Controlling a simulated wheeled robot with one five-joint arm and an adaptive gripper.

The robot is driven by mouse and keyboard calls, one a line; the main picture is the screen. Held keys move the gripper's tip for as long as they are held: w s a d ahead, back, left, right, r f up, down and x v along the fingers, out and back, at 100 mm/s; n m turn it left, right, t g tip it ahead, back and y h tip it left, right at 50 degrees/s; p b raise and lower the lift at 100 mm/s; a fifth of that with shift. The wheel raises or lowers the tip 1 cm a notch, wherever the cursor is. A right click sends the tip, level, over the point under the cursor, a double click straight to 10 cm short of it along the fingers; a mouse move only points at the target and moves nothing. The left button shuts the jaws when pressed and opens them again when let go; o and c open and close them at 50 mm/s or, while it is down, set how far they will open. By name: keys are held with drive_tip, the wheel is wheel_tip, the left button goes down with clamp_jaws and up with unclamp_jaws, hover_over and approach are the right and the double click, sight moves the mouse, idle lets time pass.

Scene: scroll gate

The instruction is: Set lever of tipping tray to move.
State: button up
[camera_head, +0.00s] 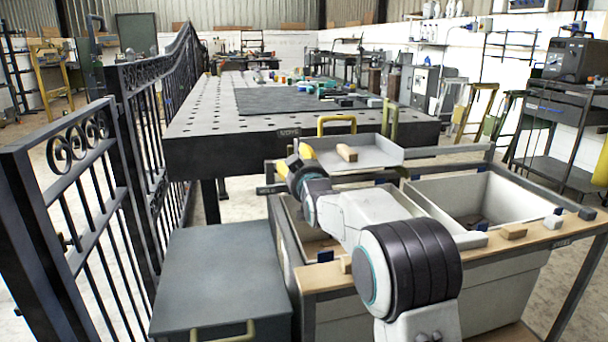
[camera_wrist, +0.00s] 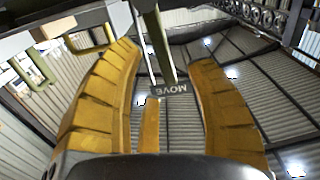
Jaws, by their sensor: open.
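The tipping tray (camera_head: 375,155) is a shallow grey tray above the bins, with a wooden block (camera_head: 347,153) in it. Two upright olive bars (camera_head: 393,122) stand at its far right side; I cannot tell which is the lever. My gripper (camera_head: 300,155) is left of the tray, partly hidden by my arm. In the wrist view my gripper (camera_wrist: 170,95) is open, its yellow fingers apart. An olive bar (camera_wrist: 158,45) and a dark label reading MOVE (camera_wrist: 172,89), upside down, show between them. Contact is not visible. A narrow yellow-brown piece (camera_wrist: 150,125) also shows there, unclear what.
A yellow handle (camera_head: 336,122) stands behind the tray. Grey bins (camera_head: 470,195) sit in a wood-edged frame below it. A black scroll gate (camera_head: 85,195) runs along the left, beside a grey lidded box (camera_head: 215,275). A dark perforated table (camera_head: 225,150) stands behind.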

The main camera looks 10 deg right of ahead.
drive_tip(key=s, duration=0.8)
idle(0.4)
drive_tip(key=s+r+g+p, duration=0.5)
drive_tip(key=s+r+p, duration=0.1)
drive_tip(key=s+p, duration=0.6)
drive_tip(key=s+r+g+p, duration=0.4)
drive_tip(key=s+p, duration=0.8)
drive_tip(key=s, duration=0.3)
drive_tip(key=s+r+g+p, duration=0.5)
drive_tip(key=s+r+p, duration=0.2)
drive_tip(key=s+p, duration=0.6)
drive_tip(key=shift+s+r+m+g, duration=0.3)
drive_tip(key=shift+s+r+m, duration=0.1)
drive_tip(key=shift+s, duration=0.3)
drive_tip(key=shift+o, duration=0.4)
drive_tip(key=shift+w+f, duration=0.1)
